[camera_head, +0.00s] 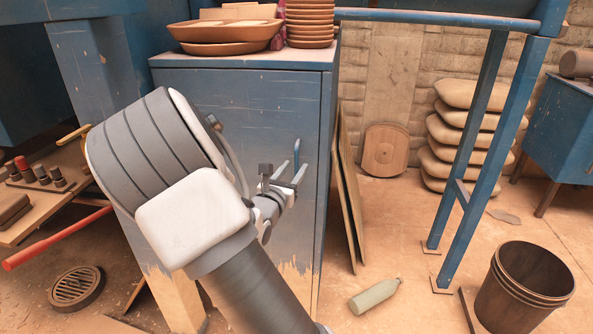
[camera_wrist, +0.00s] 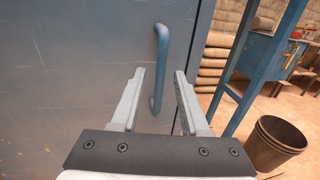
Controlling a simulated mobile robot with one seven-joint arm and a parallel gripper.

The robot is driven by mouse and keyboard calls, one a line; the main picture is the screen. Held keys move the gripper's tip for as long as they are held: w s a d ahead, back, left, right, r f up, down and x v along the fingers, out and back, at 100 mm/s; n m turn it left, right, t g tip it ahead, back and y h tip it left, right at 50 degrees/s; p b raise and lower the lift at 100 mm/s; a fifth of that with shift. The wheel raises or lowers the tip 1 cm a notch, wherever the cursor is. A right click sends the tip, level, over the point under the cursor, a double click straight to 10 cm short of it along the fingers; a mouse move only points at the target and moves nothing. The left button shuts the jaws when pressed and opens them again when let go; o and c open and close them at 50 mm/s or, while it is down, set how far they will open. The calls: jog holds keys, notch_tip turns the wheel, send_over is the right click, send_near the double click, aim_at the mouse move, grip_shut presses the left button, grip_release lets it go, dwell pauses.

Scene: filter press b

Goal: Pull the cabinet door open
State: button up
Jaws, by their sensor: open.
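The blue cabinet (camera_head: 240,100) has scuffed paint and stands in the middle of the head view; its door (camera_wrist: 80,70) looks shut. A blue bar handle (camera_head: 297,152) runs upright near the door's right edge. The handle also shows in the wrist view (camera_wrist: 160,65). My gripper (camera_head: 292,174) is in front of the door at handle height, with its two fingers parted. In the wrist view my gripper (camera_wrist: 160,72) has one finger left and one right of the handle's line; I cannot tell whether the handle is between the fingertips or beyond them. My arm hides much of the door.
Clay bowls (camera_head: 225,32) and stacked saucers (camera_head: 310,22) sit on the cabinet top. Boards (camera_head: 349,195) lean along its right side. A green bottle (camera_head: 375,296) lies on the floor, and a brown bucket (camera_head: 523,287) stands at right. A low table with jars (camera_head: 45,178) is at left.

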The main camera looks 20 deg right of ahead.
jog(key=shift+x, duration=1.2)
grip_shut()
dwell(0.6)
